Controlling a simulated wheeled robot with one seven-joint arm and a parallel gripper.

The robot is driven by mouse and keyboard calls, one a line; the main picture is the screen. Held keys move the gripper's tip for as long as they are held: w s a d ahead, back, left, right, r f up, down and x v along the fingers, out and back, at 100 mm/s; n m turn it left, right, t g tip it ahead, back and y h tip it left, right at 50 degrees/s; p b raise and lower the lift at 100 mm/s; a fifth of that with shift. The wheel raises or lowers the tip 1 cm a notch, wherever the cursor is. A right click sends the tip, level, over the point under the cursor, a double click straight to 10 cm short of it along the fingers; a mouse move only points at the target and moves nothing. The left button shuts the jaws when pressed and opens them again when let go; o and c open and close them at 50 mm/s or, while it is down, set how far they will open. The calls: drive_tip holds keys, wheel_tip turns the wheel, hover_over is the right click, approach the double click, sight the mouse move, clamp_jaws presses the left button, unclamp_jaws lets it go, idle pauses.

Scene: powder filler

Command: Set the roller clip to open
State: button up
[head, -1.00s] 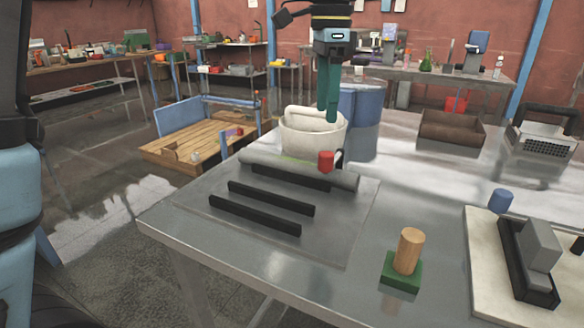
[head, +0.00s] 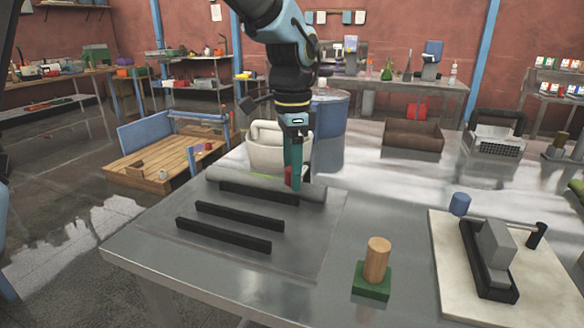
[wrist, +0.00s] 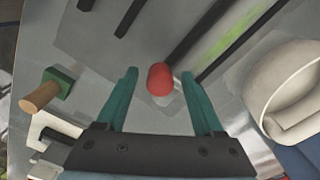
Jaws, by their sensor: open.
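The red clip (head: 288,177) sits near the right end of the grey roller (head: 313,193), partly hidden by my fingers in the head view. In the wrist view the red clip (wrist: 160,80) shows as a rounded knob between my two green fingertips, with a gap on each side. My gripper (head: 294,184) is open and points down at the clip; it also shows in the wrist view (wrist: 159,75). I cannot tell from these views whether a finger touches the clip. A green strip (wrist: 228,35) lies along the roller.
Black bars (head: 225,234) lie in front of the roller on the metal table (head: 330,300). A white bucket (head: 262,158) stands close behind it. A wooden peg on a green base (head: 376,262) and a white board with a black device (head: 455,280) stand to the right.

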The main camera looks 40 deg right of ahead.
clamp_jaws()
idle(0.5)
idle(0.9)
